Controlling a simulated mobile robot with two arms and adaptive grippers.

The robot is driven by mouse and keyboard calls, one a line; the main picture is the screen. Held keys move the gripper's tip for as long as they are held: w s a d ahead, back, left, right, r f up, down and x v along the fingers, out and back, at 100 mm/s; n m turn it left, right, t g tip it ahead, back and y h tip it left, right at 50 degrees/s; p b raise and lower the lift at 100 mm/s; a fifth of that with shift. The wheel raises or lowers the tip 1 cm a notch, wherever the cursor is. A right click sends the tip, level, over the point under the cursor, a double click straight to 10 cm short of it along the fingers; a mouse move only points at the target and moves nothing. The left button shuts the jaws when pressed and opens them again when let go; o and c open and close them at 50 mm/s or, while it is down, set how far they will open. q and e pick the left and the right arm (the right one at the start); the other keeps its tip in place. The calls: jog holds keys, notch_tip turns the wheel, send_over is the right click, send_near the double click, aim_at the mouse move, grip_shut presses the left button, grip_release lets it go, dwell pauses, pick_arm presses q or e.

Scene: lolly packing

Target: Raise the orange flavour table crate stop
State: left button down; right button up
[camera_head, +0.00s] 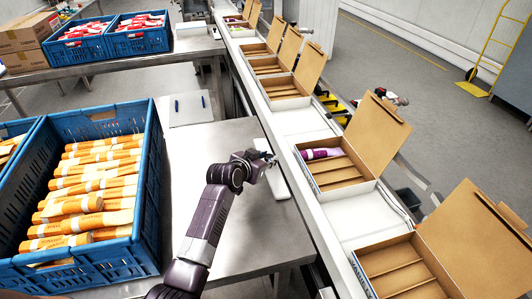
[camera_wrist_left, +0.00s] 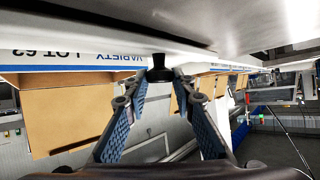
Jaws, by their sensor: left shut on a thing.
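A blue crate (camera_head: 150,130) full of orange-wrapped lollies (camera_head: 95,190) stands on the steel table (camera_head: 235,135) at the left. My left gripper (camera_head: 268,158) is over the table's right edge, right of the crate and close to the conveyor. In the left wrist view its fingers (camera_wrist_left: 160,80) close around a small black knob (camera_wrist_left: 158,62) below a pale surface. I cannot tell from the head view what the knob belongs to; the gripper hides it there. My right gripper is not in view.
Open cardboard boxes (camera_head: 385,155) stand along the white conveyor (camera_head: 302,122) at the right; one holds a purple item (camera_head: 320,153). A white board (camera_head: 275,182) lies by the gripper. More blue crates (camera_head: 85,52) with red-and-white packs stand at the back left.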

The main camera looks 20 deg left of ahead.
aim_at(276, 166)
pick_arm(q)
jog(key=r+p, duration=0.1)
jog(key=p, duration=0.1)
jog(key=w+d+m+g+y+p, duration=0.1)
jog(key=p, duration=0.2)
jog(key=shift+d+r+g, duration=0.15)
jog(key=shift+r+g, duration=0.15)
jog(key=shift+r, duration=0.05)
jog(key=shift+w+d+m+g+y+p, duration=0.15)
jog(key=shift+d+m+g+y+p, duration=0.2)
jog(key=shift+y+p, duration=0.3)
jog(key=shift+w+d+f+m+g+y+p, duration=0.15)
jog(key=shift+w+d+m+g+y+p, duration=0.05)
jog(key=shift+m+g+y+p, duration=0.2)
jog(key=c, duration=1.6)
grip_release()
jog(key=v, duration=1.2)
jog(key=shift+d, duration=0.1)
